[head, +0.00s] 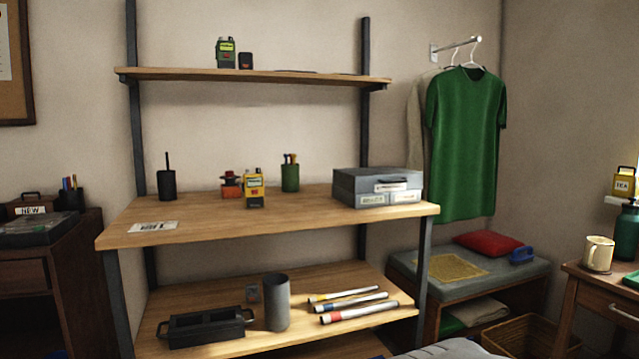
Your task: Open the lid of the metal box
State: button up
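A grey metal-looking box (347,192) stands at the right end of the middle shelf. Its upper part looks like a closed lid, with a handle or latch on the front. Two pale labels are on the lower front; their text is too small to read. The back of the box is hidden. My gripper is not in view.
The middle shelf (300,215) also holds a green pen cup (290,178), a yellow device (254,188), a red item (231,186), a black cup (166,185) and a paper card (153,227). The shelf in front of the box is narrow but clear. A padded bench (420,268) stands right.

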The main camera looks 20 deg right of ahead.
aim_at(357, 181)
jog(key=i+l, duration=0.2)
jog(key=l, duration=0.15)
jog(key=i+l, duration=0.2)
jog(key=l, duration=0.15)
jog(key=i+l, duration=0.2)
jog(key=l, duration=0.2)
jog(key=k+z, duration=0.05)
